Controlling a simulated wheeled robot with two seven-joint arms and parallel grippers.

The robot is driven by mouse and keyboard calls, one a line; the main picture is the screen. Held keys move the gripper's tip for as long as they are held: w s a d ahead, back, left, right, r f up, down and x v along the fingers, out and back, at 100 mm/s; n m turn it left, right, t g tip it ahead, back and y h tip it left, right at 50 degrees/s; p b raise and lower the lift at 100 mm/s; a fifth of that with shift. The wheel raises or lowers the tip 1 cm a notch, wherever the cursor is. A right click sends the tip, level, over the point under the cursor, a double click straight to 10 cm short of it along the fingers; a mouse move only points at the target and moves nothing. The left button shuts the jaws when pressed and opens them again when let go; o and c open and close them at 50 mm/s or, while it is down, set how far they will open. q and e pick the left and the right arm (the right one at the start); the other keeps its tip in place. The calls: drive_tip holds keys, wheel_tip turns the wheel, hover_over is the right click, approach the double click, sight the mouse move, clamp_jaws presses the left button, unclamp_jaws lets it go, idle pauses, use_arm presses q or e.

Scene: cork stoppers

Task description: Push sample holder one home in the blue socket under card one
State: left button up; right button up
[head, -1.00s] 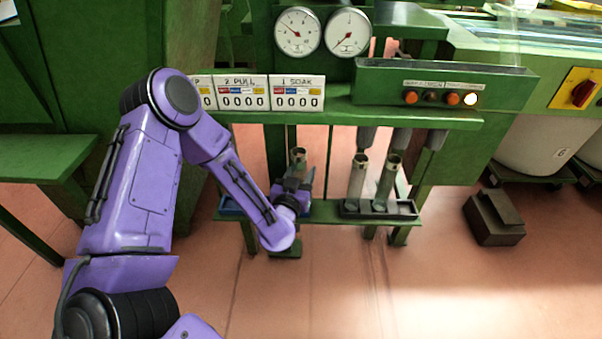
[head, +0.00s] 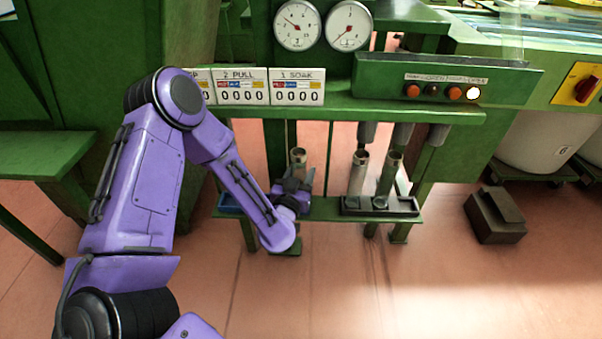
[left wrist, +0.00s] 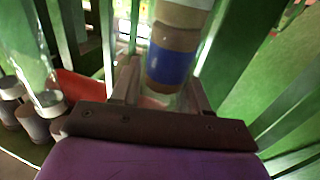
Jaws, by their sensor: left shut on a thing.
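Card one, a white card marked "1 SOAK" (head: 297,87), stands on the green upper shelf. Below it my left gripper (head: 297,184) is shut on sample holder one (head: 298,158), an upright metal tube whose top shows above the fingers. In the left wrist view the holder (left wrist: 168,64) has a blue band and stands between the two fingers (left wrist: 163,90). A blue tray (head: 230,204) on the lower shelf runs behind my gripper. The socket under the holder is hidden, so I cannot tell how deep the holder sits. My right gripper is not in view.
A dark tray (head: 411,207) to the right holds two metal tubes (head: 358,172). Green frame legs and the upper shelf (head: 420,113) enclose the space. A dark block (head: 494,215) lies on the floor at right. Card two (head: 241,87) stands left of card one.

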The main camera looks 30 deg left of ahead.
use_arm(q)
drive_tip(key=o, duration=1.1)
drive_tip(key=shift+o, duration=0.2)
drive_tip(key=v, duration=1)
drive_tip(key=shift+s, duration=0.3)
drive_tip(key=shift+d, duration=0.1)
